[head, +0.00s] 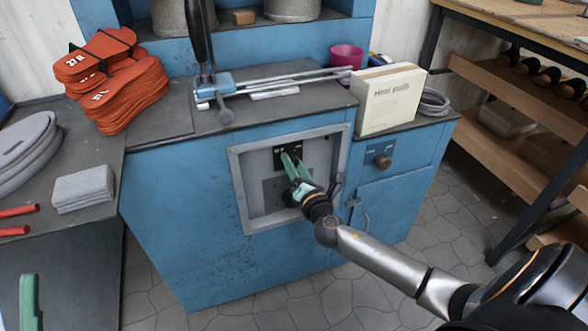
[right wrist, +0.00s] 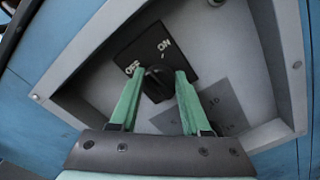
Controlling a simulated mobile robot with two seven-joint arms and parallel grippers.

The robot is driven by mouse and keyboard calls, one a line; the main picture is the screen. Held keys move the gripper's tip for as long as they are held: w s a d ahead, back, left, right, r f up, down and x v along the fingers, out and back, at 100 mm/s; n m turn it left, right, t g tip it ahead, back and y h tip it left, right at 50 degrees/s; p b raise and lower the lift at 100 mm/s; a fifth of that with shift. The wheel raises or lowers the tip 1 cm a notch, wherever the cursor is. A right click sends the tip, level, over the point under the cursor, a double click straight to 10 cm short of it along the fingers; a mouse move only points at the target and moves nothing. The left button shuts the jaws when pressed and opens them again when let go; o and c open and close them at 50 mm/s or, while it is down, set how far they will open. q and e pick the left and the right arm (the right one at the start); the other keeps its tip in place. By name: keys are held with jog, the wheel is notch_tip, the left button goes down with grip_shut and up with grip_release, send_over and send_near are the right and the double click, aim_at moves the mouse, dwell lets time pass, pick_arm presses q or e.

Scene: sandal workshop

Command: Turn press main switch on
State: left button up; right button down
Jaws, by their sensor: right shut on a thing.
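The press main switch is a black rotary knob (right wrist: 157,84) on a black plate marked OFF at left and ON at right in the right wrist view. The plate (head: 280,155) sits in a grey framed recess of the blue press cabinet in the head view. My right gripper (head: 289,160) reaches into the recess. Its green fingers (right wrist: 159,78) are shut on the knob, one on each side. I cannot tell exactly which mark the knob points to. A green finger of my left gripper (head: 28,302) shows at the lower left edge; its opening cannot be judged.
The recess has a raised grey frame (head: 238,185) around my right gripper. On the cabinet top are red sandal soles (head: 120,95), a lever tool (head: 215,85), a pink cup (head: 346,58) and a cream box (head: 390,98).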

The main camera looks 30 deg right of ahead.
jog(key=shift+m, duration=0.5)
jog(key=m+b, duration=0.1)
jog(key=m, duration=0.2)
jog(key=shift+d+m+b, duration=0.15)
jog(key=shift+m+b, duration=0.15)
pick_arm(q)
jog(key=shift+s+d+f+m+h+b, duration=0.15)
jog(key=shift+s+f+m+h+b, duration=0.25)
jog(key=shift+f+h, duration=0.3)
pick_arm(e)
jog(key=m, duration=0.4)
jog(key=shift+m, duration=0.4)
jog(key=shift+c, duration=2.1)
grip_release()
jog(key=shift+f, duration=0.1)
pick_arm(q)
jog(key=shift+s, duration=0.1)
